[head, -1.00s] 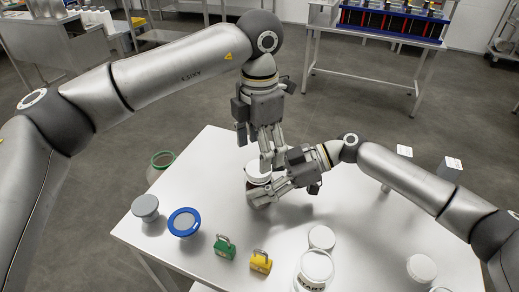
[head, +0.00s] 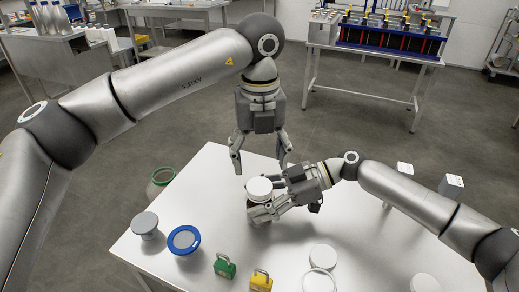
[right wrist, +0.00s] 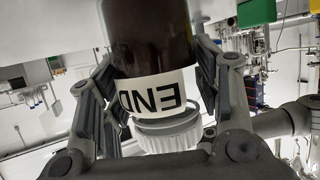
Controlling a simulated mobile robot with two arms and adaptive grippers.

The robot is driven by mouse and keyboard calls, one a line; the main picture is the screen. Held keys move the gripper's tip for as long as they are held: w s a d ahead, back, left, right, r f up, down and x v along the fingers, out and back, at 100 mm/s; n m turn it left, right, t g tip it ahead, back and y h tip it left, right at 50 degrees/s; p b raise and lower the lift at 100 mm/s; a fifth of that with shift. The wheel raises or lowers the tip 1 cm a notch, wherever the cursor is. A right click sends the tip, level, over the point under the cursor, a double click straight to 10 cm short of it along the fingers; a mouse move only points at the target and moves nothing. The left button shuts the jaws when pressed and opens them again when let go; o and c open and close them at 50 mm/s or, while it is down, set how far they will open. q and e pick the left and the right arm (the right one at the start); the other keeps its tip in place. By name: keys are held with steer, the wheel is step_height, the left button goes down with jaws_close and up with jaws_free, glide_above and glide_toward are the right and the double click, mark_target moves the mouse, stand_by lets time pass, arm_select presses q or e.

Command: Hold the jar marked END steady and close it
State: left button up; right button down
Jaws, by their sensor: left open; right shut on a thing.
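The jar marked END (right wrist: 150,40) is dark brown with a white END label (right wrist: 160,92), which appears upside down in the right wrist view. A white ribbed lid (right wrist: 170,132) sits on its mouth; whether it is fully tight I cannot tell. In the head view the white lid (head: 259,187) faces up, and the jar is mostly hidden by my right gripper. My right gripper (head: 265,204) is shut around the jar's body at the table. My left gripper (head: 260,166) is open and empty, pointing down, its fingers spread just above and beyond the lid.
The white table (head: 215,205) carries a blue-rimmed disc (head: 184,240), a grey knob-like piece (head: 145,224), green (head: 224,266) and yellow (head: 261,281) padlocks and white-lidded containers (head: 323,257). The table's middle left is clear.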

mark_target(259, 186)
arm_select(q)
steer(key=n, duration=0.3)
steer(key=r+n, duration=0.1)
steer(key=n, duration=0.3)
steer(key=shift+r, duration=0.15)
steer(key=shift+f, duration=4.05)
steer(key=c, duration=1.1)
steer(key=o, duration=1.1)
steer(key=shift+o, duration=0.2)
steer(key=shift+r, duration=0.1)
